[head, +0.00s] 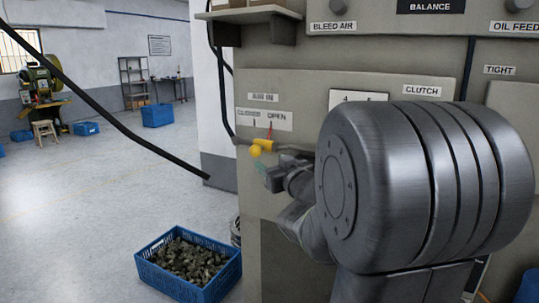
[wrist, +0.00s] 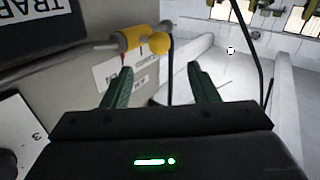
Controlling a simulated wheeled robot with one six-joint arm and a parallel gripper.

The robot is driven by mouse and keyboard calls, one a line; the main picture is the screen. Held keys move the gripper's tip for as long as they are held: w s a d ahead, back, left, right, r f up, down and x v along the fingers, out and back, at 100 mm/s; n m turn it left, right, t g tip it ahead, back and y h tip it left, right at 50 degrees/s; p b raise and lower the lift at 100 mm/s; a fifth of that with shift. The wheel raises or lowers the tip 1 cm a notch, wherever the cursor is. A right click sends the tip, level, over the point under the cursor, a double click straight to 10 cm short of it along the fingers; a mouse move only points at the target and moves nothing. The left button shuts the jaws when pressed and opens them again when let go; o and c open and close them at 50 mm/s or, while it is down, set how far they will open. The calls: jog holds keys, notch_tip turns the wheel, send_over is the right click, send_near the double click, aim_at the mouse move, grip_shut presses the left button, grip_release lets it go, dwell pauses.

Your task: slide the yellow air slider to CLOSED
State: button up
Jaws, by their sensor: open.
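The yellow air slider (head: 265,144) is a sleeve around a thin pipe on the machine's left side, with a round yellow knob (head: 256,151). A small red pointer (head: 270,131) stands up from it just left of the word OPEN on the white label (head: 264,118); the label's left words are too small to read. In the wrist view the sleeve (wrist: 132,40) and knob (wrist: 160,43) are at upper middle. My gripper (head: 267,174) is just below the slider in the head view. In the wrist view its fingers (wrist: 159,72) are apart and empty, with the knob beyond their gap.
The grey machine panel (head: 300,190) is close behind my gripper. A black cable (head: 222,80) runs down to the pipe's left end. A blue crate of scrap (head: 190,262) stands on the floor at lower left. The floor further left is mostly clear.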

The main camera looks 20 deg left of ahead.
aim_at(258, 153)
jog(key=x, duration=0.9)
jog(key=shift+a+p, duration=0.1)
jog(key=shift+p, duration=0.2)
grip_shut()
jog(key=a+b, duration=0.3)
jog(key=a, duration=0.3)
jog(key=shift+w+a, duration=0.15)
jog(key=shift+w, duration=0.15)
jog(key=shift+r, duration=0.1)
jog(key=shift+c, duration=2.2)
grip_release()
jog(key=o, duration=0.4)
jog(key=shift+a, duration=0.25)
jog(key=shift+o, duration=0.2)
jog(key=shift+d, duration=0.1)
